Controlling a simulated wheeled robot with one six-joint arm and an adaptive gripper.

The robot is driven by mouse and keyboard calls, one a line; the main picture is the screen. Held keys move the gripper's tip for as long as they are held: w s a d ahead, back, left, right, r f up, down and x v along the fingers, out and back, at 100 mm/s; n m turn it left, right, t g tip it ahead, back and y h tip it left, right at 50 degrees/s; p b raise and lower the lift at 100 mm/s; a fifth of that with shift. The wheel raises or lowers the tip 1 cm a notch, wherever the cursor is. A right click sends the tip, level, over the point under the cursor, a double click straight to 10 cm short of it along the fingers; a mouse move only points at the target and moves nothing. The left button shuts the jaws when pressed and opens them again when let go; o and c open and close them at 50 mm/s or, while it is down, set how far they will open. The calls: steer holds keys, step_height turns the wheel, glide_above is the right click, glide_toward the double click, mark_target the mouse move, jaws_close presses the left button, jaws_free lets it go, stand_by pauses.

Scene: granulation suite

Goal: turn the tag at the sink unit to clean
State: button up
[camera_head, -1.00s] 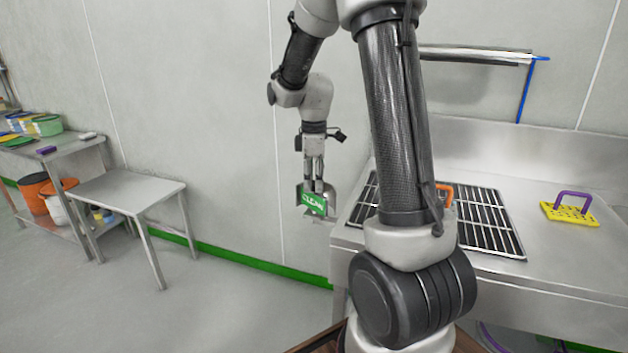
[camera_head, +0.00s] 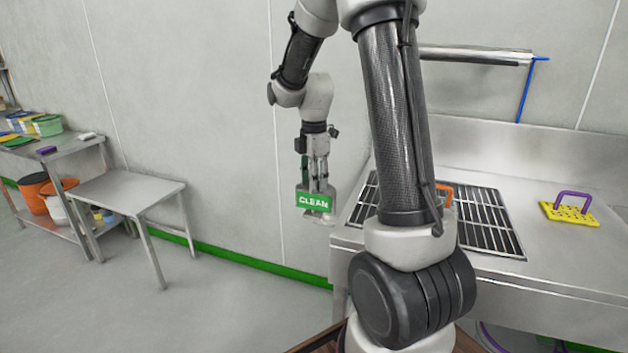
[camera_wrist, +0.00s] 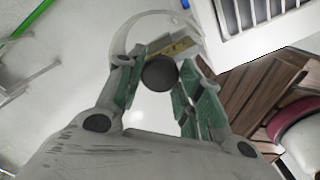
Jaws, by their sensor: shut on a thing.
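The green tag (camera_head: 314,201) shows the white word CLEAN, nearly level and facing the body camera, at the left end of the sink unit (camera_head: 590,285). My gripper (camera_head: 316,187) points down at the tag, its fingers just behind the tag's upper edge. In the wrist view my gripper (camera_wrist: 160,88) has its two green-padded fingers shut on a dark round knob (camera_wrist: 159,73) between their tips. A pale curved rim lies beyond the knob. How the knob joins the tag is hidden.
A black grate (camera_head: 490,225) lies in the sink top, with a yellow brush with a purple handle (camera_head: 569,208) to its right. A bare steel table (camera_head: 125,188) stands at left. Open floor lies between table and sink.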

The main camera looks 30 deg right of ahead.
steer(key=o, duration=1)
steer(key=shift+o, duration=0.2)
steer(key=shift+r, duration=0.1)
step_height(320, 180, up, 12)
